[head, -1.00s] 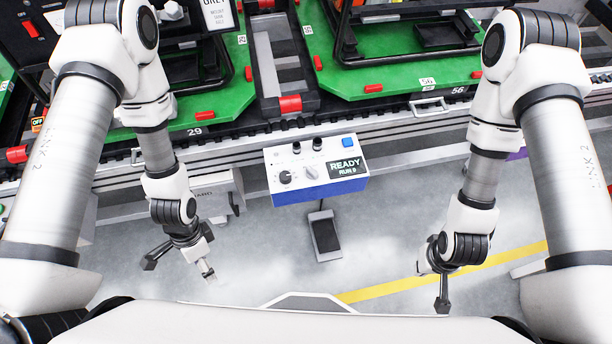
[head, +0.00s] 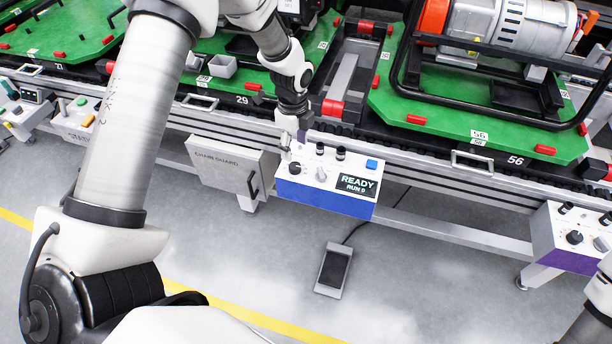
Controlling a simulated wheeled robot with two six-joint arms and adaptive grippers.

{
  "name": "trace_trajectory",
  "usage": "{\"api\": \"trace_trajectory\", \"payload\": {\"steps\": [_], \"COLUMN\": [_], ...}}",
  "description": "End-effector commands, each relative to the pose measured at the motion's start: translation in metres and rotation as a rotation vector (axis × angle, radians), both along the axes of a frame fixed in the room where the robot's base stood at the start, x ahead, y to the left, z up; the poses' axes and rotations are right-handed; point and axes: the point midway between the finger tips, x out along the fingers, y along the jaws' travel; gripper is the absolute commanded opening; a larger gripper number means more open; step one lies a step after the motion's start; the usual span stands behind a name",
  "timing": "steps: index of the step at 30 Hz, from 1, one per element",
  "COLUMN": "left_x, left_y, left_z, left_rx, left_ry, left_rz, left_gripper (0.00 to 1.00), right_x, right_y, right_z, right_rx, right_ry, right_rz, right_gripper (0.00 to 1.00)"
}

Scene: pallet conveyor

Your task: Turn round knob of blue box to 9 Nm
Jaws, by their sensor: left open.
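The blue box (head: 322,198) has a white sloped top and is mounted at the conveyor's front rail. A round black knob (head: 295,168) sits at the left of its top, with a smaller silver-grey control (head: 321,174) to its right. A dark display (head: 357,184) reads READY with a smaller RUN line below. My left gripper (head: 294,146) is open at the box's back left corner, just above and behind the round knob. I cannot tell whether a finger touches the box. My right gripper is out of view.
A purple box (head: 570,258) stands at right. A grey guard cabinet (head: 228,172) is at left. A pedal (head: 333,270) lies on open floor. Green pallets (head: 390,95) fill the conveyor behind.

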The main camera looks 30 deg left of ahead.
Motion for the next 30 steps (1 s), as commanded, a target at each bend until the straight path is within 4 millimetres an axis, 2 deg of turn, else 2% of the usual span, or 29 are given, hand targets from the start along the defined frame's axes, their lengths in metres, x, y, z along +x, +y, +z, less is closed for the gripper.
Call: {"api": "trace_trajectory", "payload": {"steps": [5, 12, 15, 23, 24, 26, 27, 29, 30], "left_x": [0.002, 0.001, 0.002, 0.002, 0.002, 0.002, 0.002, 0.002, 0.002], "left_y": [0.000, 0.000, 0.000, 0.000, 0.000, 0.000, 0.000, 0.000, 0.000], "left_z": [-0.012, -0.058, -0.070, -0.076, -0.076, -0.076, -0.076, -0.076, -0.076], "left_rx": [0.000, 0.001, 0.000, 0.000, 0.000, 0.000, 0.000, 0.000, 0.000], "left_ry": [-0.007, -0.004, -0.007, -0.008, -0.008, -0.008, -0.008, -0.008, -0.008], "left_rz": [0.001, 0.001, 0.002, 0.001, 0.001, 0.001, 0.001, 0.001, 0.001], "left_gripper": [0.59, 0.59, 0.59, 0.59, 0.56, 0.34, 0.20, 0.00, 0.00], "right_x": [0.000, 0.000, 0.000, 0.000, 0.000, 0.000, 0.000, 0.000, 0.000], "right_y": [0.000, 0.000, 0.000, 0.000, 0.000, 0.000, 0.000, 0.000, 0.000], "right_z": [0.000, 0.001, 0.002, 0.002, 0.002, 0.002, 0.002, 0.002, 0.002], "right_rx": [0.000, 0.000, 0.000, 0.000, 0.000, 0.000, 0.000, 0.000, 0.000], "right_ry": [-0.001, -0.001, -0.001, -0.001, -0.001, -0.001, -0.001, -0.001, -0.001], "right_rz": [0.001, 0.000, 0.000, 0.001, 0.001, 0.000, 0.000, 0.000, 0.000], "right_gripper": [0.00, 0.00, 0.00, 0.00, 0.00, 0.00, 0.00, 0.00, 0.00]}}
